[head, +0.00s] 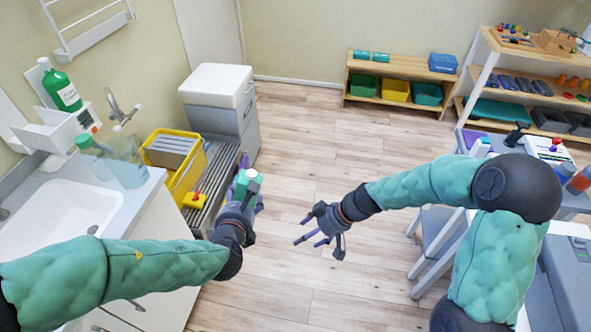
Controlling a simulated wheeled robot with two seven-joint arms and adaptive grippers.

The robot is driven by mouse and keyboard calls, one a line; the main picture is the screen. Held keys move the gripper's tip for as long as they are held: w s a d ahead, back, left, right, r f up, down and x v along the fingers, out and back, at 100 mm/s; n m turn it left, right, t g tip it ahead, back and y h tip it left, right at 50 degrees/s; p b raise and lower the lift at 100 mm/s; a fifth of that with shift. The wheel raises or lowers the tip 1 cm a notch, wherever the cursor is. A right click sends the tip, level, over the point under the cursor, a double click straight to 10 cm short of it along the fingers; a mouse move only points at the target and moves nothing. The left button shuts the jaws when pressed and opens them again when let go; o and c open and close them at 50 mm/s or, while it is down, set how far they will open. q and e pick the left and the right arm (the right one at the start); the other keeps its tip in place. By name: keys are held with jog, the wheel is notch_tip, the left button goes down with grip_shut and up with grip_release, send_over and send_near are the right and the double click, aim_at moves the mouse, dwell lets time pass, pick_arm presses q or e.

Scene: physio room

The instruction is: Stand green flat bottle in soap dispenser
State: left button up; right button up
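My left gripper (244,200) is closed around a green flat bottle (243,184) with a pale cap. The fingers partly hide the bottle, which is above the floor to the right of the sink counter. The white soap dispenser (52,132) is on the wall at the far left, above the sink. A green bottle with a white label and pale cap (65,92) is upright at the dispenser; its exact seating is unclear. My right gripper (318,238) is open and empty over the floor in the middle.
A teal bottle (88,147) and a clear bluish container (127,163) stand on the counter by the tap (120,112). A yellow crate (188,179) is on the slatted bench (222,160). A white sink (62,215) is at left. The middle floor is clear.

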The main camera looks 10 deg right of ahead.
jog(key=w+a+r+n+y, duration=0.1)
jog(key=r+n+y, duration=0.15)
jog(key=r, duration=0.55)
jog(key=w+a+r+n+t+y, duration=0.1)
jog(key=r+n, duration=0.2)
jog(key=r, duration=0.5)
jog(key=a+r+n+y, duration=0.2)
jog(key=r+n, duration=0.1)
jog(key=r, duration=0.6)
jog(key=x, duration=1.1)
jog(key=shift+w+a+f, duration=0.1)
jog(key=shift+w+a, duration=0.15)
jog(key=shift+w, duration=0.1)
jog(key=c, duration=1)
pick_arm(q)
jog(key=o, duration=1.4)
pick_arm(e)
jog(key=shift+c, duration=0.7)
pick_arm(q)
jog(key=shift+o, duration=0.2)
